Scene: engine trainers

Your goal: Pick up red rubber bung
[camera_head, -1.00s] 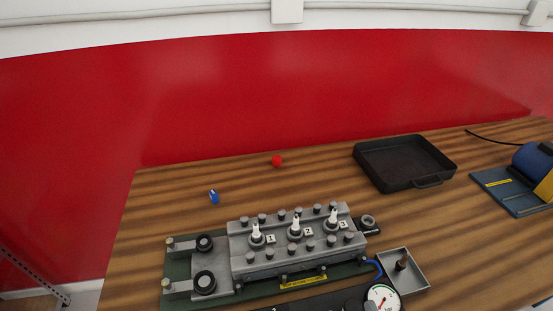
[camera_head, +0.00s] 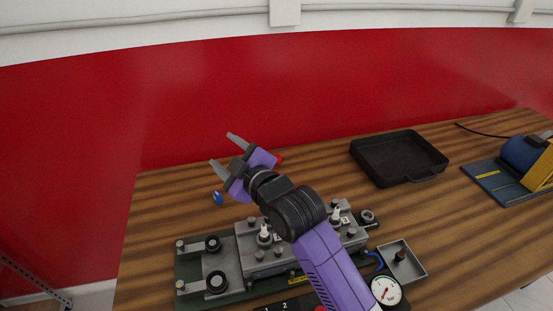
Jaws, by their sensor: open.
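The red rubber bung (camera_head: 279,160) is on the wooden bench near the red back wall. Only a sliver of it shows past the purple part of my gripper. My gripper (camera_head: 222,150) is open with nothing between its fingers. Its fingers point up and left in the picture, left of the bung, and the gripper body overlaps the bung in this view. I cannot tell how high the gripper is above the bench.
My arm reaches over the engine block trainer (camera_head: 205,268), hiding part of it. A small blue object (camera_head: 217,198) lies below the fingers. A black tray (camera_head: 383,177) stands right. A small metal tray (camera_head: 413,266) and a gauge (camera_head: 386,291) are at the front.

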